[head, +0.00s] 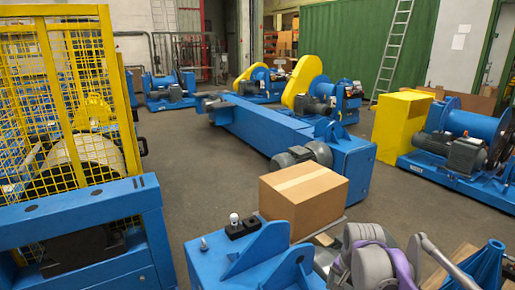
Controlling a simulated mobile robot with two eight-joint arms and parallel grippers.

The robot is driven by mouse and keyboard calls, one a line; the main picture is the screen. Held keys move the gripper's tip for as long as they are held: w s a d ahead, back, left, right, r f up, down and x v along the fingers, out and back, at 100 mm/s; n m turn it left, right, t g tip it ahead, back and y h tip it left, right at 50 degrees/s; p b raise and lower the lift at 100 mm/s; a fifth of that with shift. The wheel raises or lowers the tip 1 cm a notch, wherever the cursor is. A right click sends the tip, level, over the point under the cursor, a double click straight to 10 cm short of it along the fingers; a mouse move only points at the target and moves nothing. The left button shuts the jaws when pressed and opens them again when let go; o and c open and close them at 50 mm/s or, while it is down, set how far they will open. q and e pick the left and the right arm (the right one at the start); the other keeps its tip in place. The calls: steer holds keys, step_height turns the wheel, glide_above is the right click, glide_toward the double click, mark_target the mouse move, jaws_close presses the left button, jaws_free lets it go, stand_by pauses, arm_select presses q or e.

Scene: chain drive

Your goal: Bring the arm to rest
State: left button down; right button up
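Grey, rounded links with a purple band (372,258) show at the bottom right, and they look like part of my own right arm. They are close to the camera, in front of the blue machine bracket. No fingertips can be made out on them. My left arm and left gripper do not show in the head view. I see nothing held.
A cardboard box (303,200) stands just beyond a blue machine frame (225,262). A yellow mesh cage (75,100) is at the left. A long blue machine (265,125) and a yellow cabinet (402,127) stand further back. Grey floor (190,170) is clear at left centre.

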steer(key=s+a+f+n+t+p, duration=0.1)
steer(key=s+n, duration=0.3)
steer(key=s, duration=0.7)
steer(key=s+a+n+t+p, duration=0.2)
steer(key=s+a+n+p, duration=0.1)
steer(key=s, duration=0.8)
steer(key=a+n, duration=0.1)
steer(key=n, duration=0.1)
steer(key=shift+f+n+t+p, duration=0.3)
steer(key=shift+f+p, duration=0.1)
